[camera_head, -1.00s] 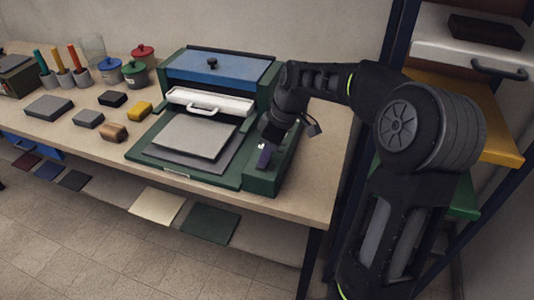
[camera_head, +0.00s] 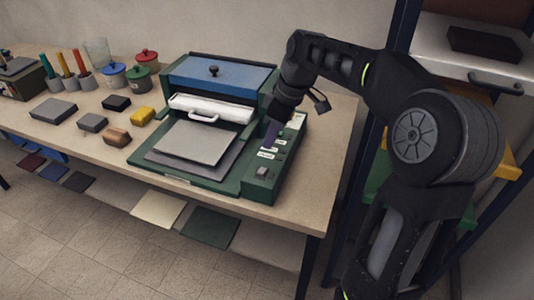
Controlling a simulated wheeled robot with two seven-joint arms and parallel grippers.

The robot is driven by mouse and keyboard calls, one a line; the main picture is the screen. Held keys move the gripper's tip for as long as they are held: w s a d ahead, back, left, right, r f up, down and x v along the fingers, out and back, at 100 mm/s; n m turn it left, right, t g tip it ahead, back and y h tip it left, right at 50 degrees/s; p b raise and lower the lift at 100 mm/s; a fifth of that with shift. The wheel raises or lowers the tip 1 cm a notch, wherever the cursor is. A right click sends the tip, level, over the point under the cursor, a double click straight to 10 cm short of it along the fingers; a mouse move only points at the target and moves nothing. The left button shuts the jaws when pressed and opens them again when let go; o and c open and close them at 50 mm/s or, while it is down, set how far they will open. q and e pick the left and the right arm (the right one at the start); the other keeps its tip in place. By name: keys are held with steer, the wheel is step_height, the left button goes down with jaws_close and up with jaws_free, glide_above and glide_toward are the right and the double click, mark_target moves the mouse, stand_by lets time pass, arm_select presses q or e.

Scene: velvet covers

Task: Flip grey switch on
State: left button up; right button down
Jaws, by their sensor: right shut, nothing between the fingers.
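The grey switch (camera_head: 262,172) is a small block near the front end of the green control panel (camera_head: 262,190), on the right side of the press machine. Its on or off position is too small to tell. My right gripper (camera_head: 271,136) is shut and empty, with its dark fingers pointing down over the panel. It is behind the grey switch and apart from it in the picture; I cannot tell whether the fingertips touch the panel. Small white labels (camera_head: 266,155) show on the panel near the fingers. The gripper hides part of the panel's rear. My left gripper is not in view.
The machine has a blue lid (camera_head: 214,75), a white bar with a handle (camera_head: 212,107) and a grey plate (camera_head: 193,141). Blocks, pots and tool cups stand to its left. A shelf rack (camera_head: 400,40) stands at the right. The table's right front corner is clear.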

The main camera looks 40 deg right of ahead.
steer(key=v, duration=0.5)
steer(key=shift+w+d+f, duration=0.1)
steer(key=shift+w+d, duration=0.05)
steer(key=shift+d, duration=0.1)
